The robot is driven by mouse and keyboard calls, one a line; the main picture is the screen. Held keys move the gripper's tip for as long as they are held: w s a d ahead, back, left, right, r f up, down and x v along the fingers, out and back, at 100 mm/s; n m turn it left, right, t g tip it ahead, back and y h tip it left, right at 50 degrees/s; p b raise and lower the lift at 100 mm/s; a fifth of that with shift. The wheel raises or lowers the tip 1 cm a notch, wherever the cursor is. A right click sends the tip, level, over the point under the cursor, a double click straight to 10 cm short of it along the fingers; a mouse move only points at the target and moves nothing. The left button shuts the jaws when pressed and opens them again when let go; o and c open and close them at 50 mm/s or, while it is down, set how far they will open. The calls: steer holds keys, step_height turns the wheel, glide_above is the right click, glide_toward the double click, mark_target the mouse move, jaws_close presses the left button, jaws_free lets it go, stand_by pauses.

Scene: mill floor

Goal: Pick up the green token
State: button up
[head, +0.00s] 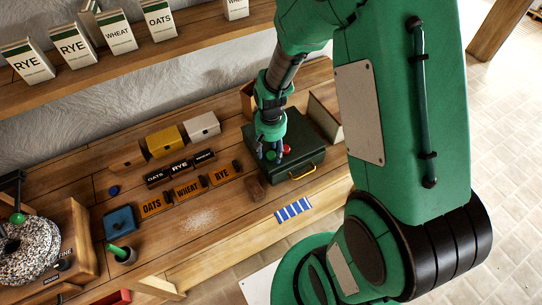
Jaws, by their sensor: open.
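A small round green token (271,155) lies on the lid of a dark green case (305,158) with a yellow handle. A red token (287,149) lies on the same lid, just to the right of it. My gripper (271,153) points down over the case, with its fingers apart on either side of the green token. Nothing is seen held. The fingers and wrist hide part of the lid, and I cannot tell the exact height of the fingertips above it.
Lettered orange blocks (188,188), small bins (165,141) and a blue box (120,221) are to the left. A shelf (130,58) with bags runs above.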

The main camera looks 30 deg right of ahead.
mark_target(271, 153)
stand_by(0.4)
steer(key=c, duration=0.9)
steer(key=shift+r, duration=0.1)
steer(key=shift+w+r, duration=0.1)
steer(key=shift+r, duration=0.65)
step_height(271, 153, up, 2)
steer(key=shift+r+p, duration=0.15)
steer(key=shift+p, duration=0.2)
steer(key=s+a+r, duration=0.1)
steer(key=s+a, duration=0.1)
steer(key=s, duration=1.4)
steer(key=shift+a+p, duration=0.25)
steer(key=shift+p, duration=0.15)
